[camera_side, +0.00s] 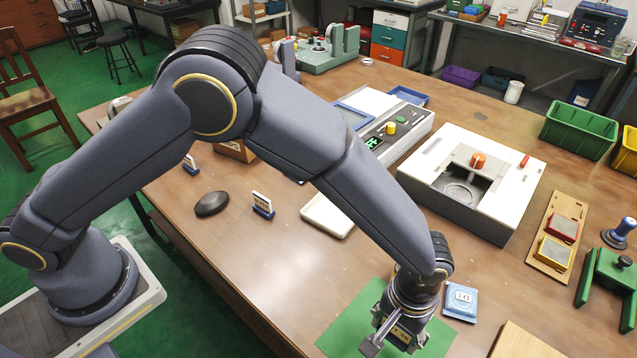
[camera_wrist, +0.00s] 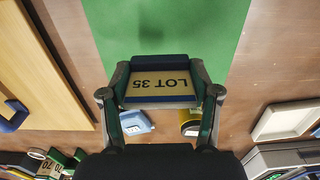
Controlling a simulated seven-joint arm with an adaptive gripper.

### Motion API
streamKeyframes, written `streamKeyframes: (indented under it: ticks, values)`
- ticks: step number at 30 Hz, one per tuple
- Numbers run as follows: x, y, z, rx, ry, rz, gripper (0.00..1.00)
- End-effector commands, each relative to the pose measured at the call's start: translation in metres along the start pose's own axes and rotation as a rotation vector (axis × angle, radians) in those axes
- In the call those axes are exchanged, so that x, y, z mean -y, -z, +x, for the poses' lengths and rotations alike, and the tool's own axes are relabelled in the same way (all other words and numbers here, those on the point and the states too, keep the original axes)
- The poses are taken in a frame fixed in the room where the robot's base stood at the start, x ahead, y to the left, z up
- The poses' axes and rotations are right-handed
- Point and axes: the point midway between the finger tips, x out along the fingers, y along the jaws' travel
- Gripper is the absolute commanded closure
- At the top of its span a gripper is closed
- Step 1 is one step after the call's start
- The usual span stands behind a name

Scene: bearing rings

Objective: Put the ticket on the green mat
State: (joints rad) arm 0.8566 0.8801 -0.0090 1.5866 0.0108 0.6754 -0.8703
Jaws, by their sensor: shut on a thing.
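The ticket (camera_wrist: 160,86) is a cream card marked "LOT 35" in a dark blue holder. It sits between the two fingers of my gripper (camera_wrist: 161,95) in the wrist view. My gripper is shut on it. In the side view my gripper (camera_side: 392,332) is low over the green mat (camera_side: 345,325), with the ticket partly hidden by the fingers. The green mat also shows in the wrist view (camera_wrist: 205,30), beyond the ticket. I cannot tell whether the ticket touches the mat.
A blue-white box (camera_side: 460,302) stands just right of the mat. A wooden board (camera_side: 522,343) lies at the front right. Another card stand (camera_side: 262,205), a dark oval object (camera_side: 211,204) and a pale tray (camera_side: 326,216) lie to the left and behind. A large white machine (camera_side: 472,180) stands behind.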

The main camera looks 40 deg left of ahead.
Motion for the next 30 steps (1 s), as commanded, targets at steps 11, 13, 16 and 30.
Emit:
streamKeyframes:
  ticks: [11,13,16,30]
  values:
    - [-0.010,0.011,0.035,0.002,0.002,0.000,0.75]
    - [-0.010,0.012,0.045,0.002,0.001,0.000,0.75]
    - [-0.010,0.012,0.049,0.000,-0.001,0.000,0.75]
    - [-0.010,0.012,0.051,0.000,-0.001,0.000,0.20]
